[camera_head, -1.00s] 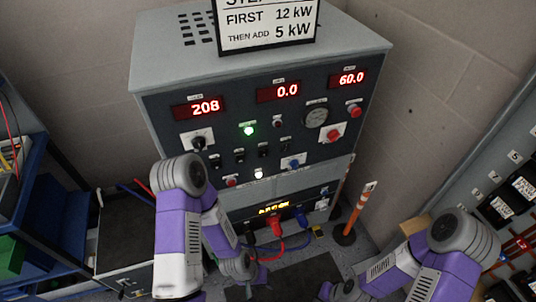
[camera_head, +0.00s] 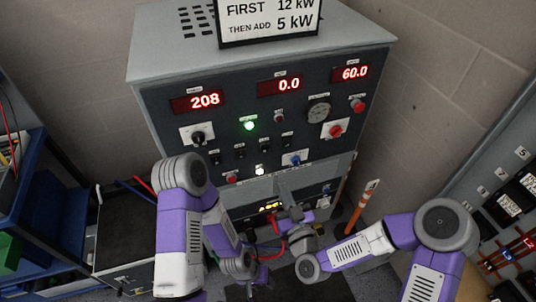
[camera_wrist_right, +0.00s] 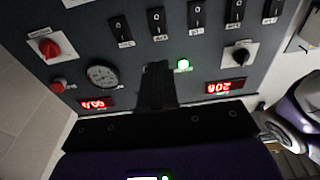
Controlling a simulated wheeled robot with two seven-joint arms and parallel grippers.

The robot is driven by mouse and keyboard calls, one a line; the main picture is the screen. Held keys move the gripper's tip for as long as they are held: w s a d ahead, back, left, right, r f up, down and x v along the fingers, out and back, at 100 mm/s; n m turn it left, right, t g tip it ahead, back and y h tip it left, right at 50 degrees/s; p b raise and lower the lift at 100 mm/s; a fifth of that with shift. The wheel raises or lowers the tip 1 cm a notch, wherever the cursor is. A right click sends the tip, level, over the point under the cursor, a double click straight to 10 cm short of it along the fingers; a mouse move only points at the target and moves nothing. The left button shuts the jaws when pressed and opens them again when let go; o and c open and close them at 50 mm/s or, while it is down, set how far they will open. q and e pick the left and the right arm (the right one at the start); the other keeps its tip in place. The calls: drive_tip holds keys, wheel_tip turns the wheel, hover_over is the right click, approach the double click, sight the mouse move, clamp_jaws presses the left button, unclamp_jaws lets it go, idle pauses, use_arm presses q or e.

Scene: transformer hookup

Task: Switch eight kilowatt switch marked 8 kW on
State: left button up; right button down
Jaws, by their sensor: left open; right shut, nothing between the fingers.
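The grey control panel (camera_head: 190,115) carries a row of small black rocker switches, among them one at the left (camera_head: 239,152) and one at the right (camera_head: 287,140). The row shows larger in the right wrist view, where black switches (camera_wrist_right: 196,15) stand above small white labels too small to read. I cannot tell which switch is marked 8 kW. My right gripper (camera_head: 284,190) is shut and empty in front of the panel's lower part, apart from the switches; its dark fingers (camera_wrist_right: 157,75) show in the wrist view. My left gripper (camera_head: 260,283) is open, low near the floor.
A green lamp (camera_head: 249,126) is lit, and red displays read 208, 0.0 and 60.0. A sign (camera_head: 268,18) stands on top of the cabinet. Red and blue cables hang below the panel. An orange post (camera_head: 360,207) stands to its right, shelving (camera_head: 40,200) to its left.

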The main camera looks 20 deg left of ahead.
sight(265, 145)
drive_tip(key=b+x, duration=0.1)
drive_tip(key=x, duration=1.3)
drive_tip(key=shift+w+a+r+g+h+p, duration=0.15)
drive_tip(key=shift+r+g+p, duration=0.2)
drive_tip(key=shift+p, duration=0.3)
drive_tip(key=shift+w+r+g+h+p, duration=0.15)
drive_tip(key=shift+r+p, duration=0.25)
drive_tip(key=shift+p, duration=0.2)
drive_tip(key=shift+f+b, duration=0.35)
drive_tip(key=shift+f, duration=0.05)
drive_tip(key=shift+s, duration=0.15)
